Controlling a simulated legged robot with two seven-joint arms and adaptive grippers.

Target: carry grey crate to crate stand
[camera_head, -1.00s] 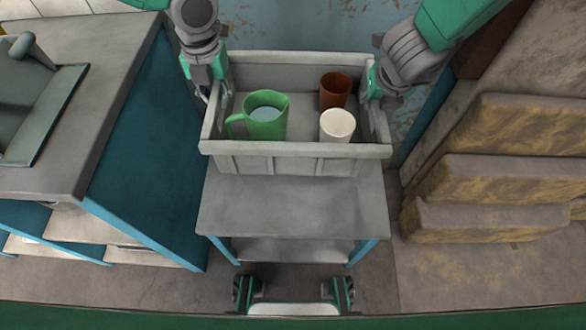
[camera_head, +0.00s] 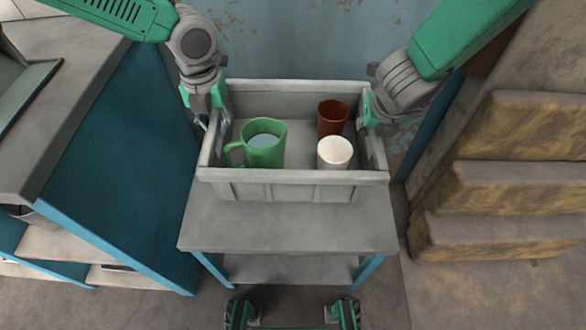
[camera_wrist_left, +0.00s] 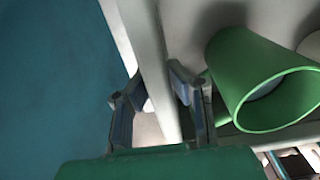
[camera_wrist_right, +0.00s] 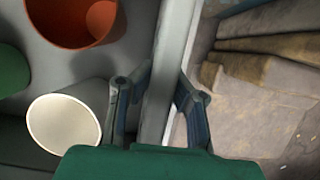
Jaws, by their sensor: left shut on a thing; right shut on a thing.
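The grey crate (camera_head: 290,190) is at the middle of the head view, above or on the back part of a grey-topped stand (camera_head: 285,228); I cannot tell whether they touch. The crate holds a green jug (camera_head: 265,150) with pale liquid, a brown cup (camera_head: 333,118) and a white cup (camera_head: 335,153), all upright. My left gripper (camera_head: 207,115) is shut on the crate's left wall, which passes between its fingers in the left wrist view (camera_wrist_left: 158,95). My right gripper (camera_head: 372,118) is shut on the right wall, seen between its fingers in the right wrist view (camera_wrist_right: 160,105).
A blue-sided counter (camera_head: 115,150) with a grey top and low shelves stands close on the left. Brown stepped blocks (camera_head: 510,180) stand on the right. A worn blue wall (camera_head: 300,40) is behind the crate. Bare floor (camera_head: 450,295) shows at the lower right.

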